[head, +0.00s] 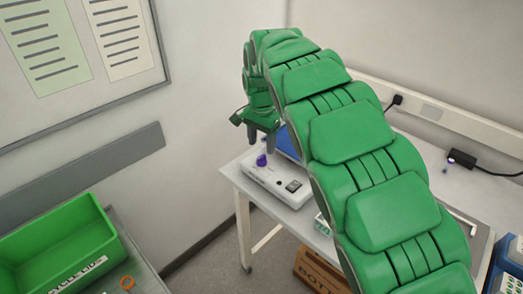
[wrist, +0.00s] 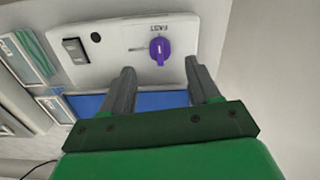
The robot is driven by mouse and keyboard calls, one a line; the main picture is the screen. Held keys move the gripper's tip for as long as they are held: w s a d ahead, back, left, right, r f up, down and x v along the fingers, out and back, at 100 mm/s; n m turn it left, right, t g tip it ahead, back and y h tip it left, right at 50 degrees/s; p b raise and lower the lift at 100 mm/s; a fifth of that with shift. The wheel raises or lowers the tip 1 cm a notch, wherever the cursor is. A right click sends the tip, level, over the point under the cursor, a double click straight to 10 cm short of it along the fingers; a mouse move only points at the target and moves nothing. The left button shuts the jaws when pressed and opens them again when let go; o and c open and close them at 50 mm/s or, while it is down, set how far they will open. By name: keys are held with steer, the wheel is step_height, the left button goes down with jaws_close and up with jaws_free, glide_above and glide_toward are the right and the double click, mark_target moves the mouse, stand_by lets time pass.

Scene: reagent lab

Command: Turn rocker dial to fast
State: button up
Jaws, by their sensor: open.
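The rocker (head: 278,182) is a white box with a blue platform, standing on a white bench. Its purple dial (head: 262,160) sits on the front panel, left of a black switch. In the wrist view the dial (wrist: 160,49) appears with the label FAST beside it and a pointer line on the panel. My gripper (head: 262,140) is above the rocker, by the dial. In the wrist view my gripper (wrist: 163,72) is open, its two grey fingers apart, with the dial just beyond the gap between the tips. The fingers do not appear to touch it. My arm hides part of the platform.
A green bin (head: 62,250) stands at the lower left with an orange ring (head: 127,282) next to it. Racks (wrist: 35,58) lie beside the rocker. A black power adapter (head: 462,159) is at the right by the wall.

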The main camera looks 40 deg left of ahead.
mark_target(262, 156)
step_height(262, 156, up, 2)
stand_by(0.4)
steer(key=shift+m, duration=0.7)
steer(key=shift+f, duration=3.95)
steer(key=shift+c, duration=0.4)
